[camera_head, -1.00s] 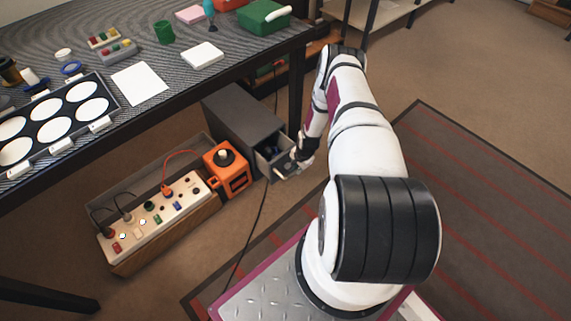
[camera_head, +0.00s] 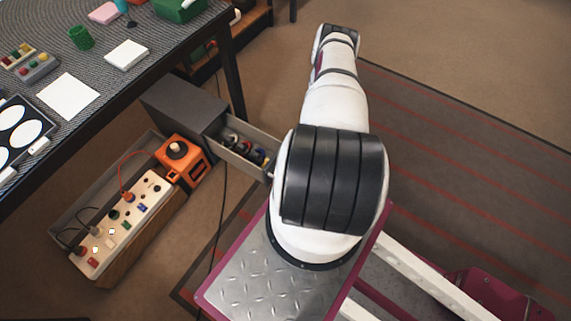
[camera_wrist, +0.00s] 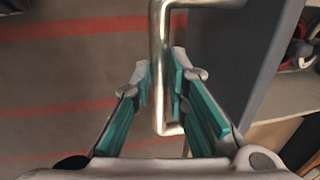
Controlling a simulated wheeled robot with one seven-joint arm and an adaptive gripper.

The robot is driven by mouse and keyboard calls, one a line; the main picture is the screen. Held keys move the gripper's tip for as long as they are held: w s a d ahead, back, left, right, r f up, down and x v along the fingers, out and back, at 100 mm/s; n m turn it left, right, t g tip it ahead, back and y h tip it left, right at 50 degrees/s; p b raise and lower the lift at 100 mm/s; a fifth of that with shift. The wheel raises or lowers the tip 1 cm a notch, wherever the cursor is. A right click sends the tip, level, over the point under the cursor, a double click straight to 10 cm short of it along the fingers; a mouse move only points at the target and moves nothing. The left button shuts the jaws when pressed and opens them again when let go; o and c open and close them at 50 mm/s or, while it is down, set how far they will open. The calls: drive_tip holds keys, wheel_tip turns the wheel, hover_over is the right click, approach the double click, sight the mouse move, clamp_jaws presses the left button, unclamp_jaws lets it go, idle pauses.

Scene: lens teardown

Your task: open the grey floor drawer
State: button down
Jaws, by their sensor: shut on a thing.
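The grey floor drawer (camera_head: 246,152) is pulled well out of its dark grey cabinet (camera_head: 182,104) under the table's edge. Several small coloured items lie inside it. In the wrist view, my gripper (camera_wrist: 165,92) is shut on the drawer's metal bar handle (camera_wrist: 159,60), with teal finger pads on both sides of the bar. The grey drawer front (camera_wrist: 238,55) stands just right of the fingers. In the head view my own arm hides the gripper and the handle.
An orange box (camera_head: 184,158) with a round knob stands left of the drawer, beside a power strip (camera_head: 125,220) in a long crate. A black cable runs over the floor near the drawer. The table (camera_head: 150,75) stands above left. A red-striped mat (camera_head: 440,140) lies at right.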

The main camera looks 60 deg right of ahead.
drive_tip(key=shift+s, duration=0.4)
drive_tip(key=c, duration=1.6)
unclamp_jaws()
drive_tip(key=shift+o, duration=0.2)
wheel_tip(320, 180, up, 12)
drive_tip(key=s, duration=0.2)
drive_tip(key=shift+s+f, duration=0.15)
